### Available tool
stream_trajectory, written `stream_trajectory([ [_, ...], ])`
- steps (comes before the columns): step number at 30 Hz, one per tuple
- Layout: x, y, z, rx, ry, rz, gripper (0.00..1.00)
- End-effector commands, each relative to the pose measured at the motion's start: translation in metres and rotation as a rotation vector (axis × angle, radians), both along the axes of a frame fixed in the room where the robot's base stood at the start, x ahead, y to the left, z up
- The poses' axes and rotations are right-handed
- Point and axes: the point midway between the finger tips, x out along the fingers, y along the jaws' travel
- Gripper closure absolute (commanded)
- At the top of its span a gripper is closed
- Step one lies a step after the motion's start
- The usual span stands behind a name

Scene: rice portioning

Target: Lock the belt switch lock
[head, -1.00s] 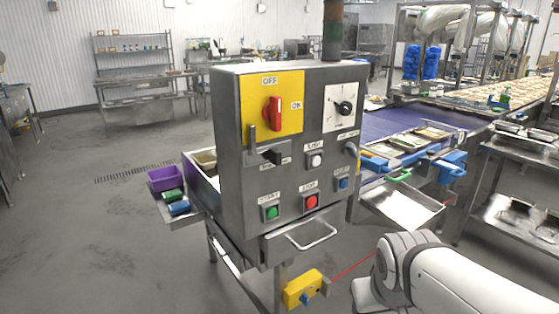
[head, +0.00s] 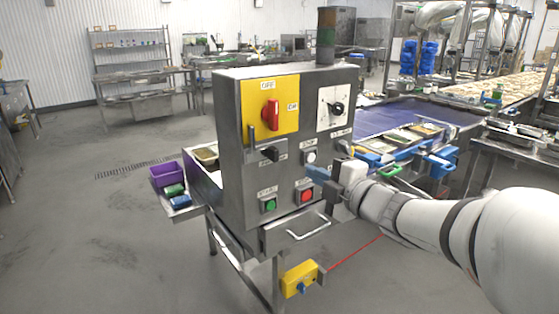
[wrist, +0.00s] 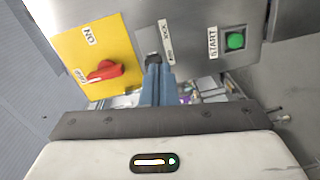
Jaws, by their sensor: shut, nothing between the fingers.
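The control box (head: 233,150) carries a yellow plate (head: 287,91) with a red rotary switch (head: 270,113). Its handle stands upright, toward the OFF label. Below the plate is the belt switch lock (head: 269,153), a dark piece on a grey mount, with an upright grey bar to its left. My gripper (head: 316,172) is in front of the lower right of the box face, right of the lock. Its blue fingers are shut and empty. In the wrist view the fingers (wrist: 156,82) point toward the lock label; the red switch (wrist: 103,73) is to their left.
A green START button (head: 269,205), a red STOP button (head: 306,195) and a white button (head: 310,157) are close to my gripper. A drawer handle (head: 308,228) juts out below. A yellow box (head: 299,279) hangs lower down. A purple bin (head: 166,175) stands at the left.

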Motion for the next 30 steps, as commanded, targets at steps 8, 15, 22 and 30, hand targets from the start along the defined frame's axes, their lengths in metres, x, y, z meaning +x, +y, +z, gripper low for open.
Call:
stream_trajectory([
  [8,-0.026,0.028,0.01,-0.071,-0.131,0.277,1.0],
  [15,-0.032,0.03,0.01,-0.08,-0.153,0.318,1.0],
  [22,-0.031,0.028,0.011,-0.079,-0.152,0.313,1.0],
  [30,-0.016,0.05,0.012,-0.078,-0.151,0.316,1.0],
])
